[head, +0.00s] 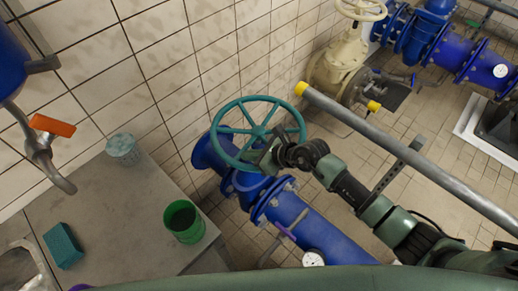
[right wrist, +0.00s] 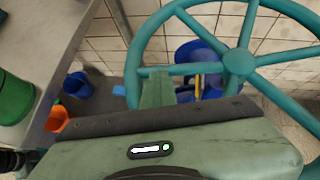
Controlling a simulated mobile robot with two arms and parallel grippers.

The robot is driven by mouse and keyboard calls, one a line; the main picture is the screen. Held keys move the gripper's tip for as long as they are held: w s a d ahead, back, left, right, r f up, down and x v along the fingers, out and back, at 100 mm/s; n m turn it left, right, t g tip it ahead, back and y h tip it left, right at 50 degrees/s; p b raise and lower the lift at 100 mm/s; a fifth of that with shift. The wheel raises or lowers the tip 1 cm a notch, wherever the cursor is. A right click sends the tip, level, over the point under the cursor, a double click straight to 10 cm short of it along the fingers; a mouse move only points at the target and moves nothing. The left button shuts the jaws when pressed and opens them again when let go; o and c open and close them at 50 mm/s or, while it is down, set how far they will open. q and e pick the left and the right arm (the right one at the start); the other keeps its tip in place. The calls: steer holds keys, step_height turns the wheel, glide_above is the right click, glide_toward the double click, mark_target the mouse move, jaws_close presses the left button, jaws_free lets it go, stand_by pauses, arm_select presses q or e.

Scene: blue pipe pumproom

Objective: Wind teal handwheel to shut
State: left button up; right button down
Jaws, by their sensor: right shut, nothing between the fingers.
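The teal handwheel (head: 258,132) is a spoked ring on the valve of the blue pipe (head: 310,225), in the middle of the head view. It also fills the upper right of the right wrist view (right wrist: 240,62). My right gripper (head: 264,158) is at the near, lower right part of the wheel. Its fingers (right wrist: 165,92) are shut with nothing between them, and in the wrist view they overlap the wheel near a spoke and the left rim. I cannot tell whether they touch it. My left gripper is not in view.
A grey worktop (head: 125,225) at left holds a green cup (head: 184,222), a teal block (head: 63,245) and a ribbed tumbler (head: 122,149). A grey rail (head: 420,165) with yellow ends runs above my right arm. A tiled wall stands behind the wheel. A cream valve (head: 335,65) stands farther back.

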mark_target(238, 154)
steer(key=shift+w+a+f, duration=0.1)
steer(key=shift+w+a, duration=0.35)
steer(key=shift+a, duration=0.4)
steer(key=shift+w+a+f, duration=0.1)
steer(key=shift+w+a, duration=0.35)
steer(key=shift+a, duration=0.4)
steer(key=shift+a+b, duration=0.1)
steer(key=shift+b, duration=0.2)
steer(key=shift+w+r, duration=0.1)
steer(key=shift+r, duration=0.05)
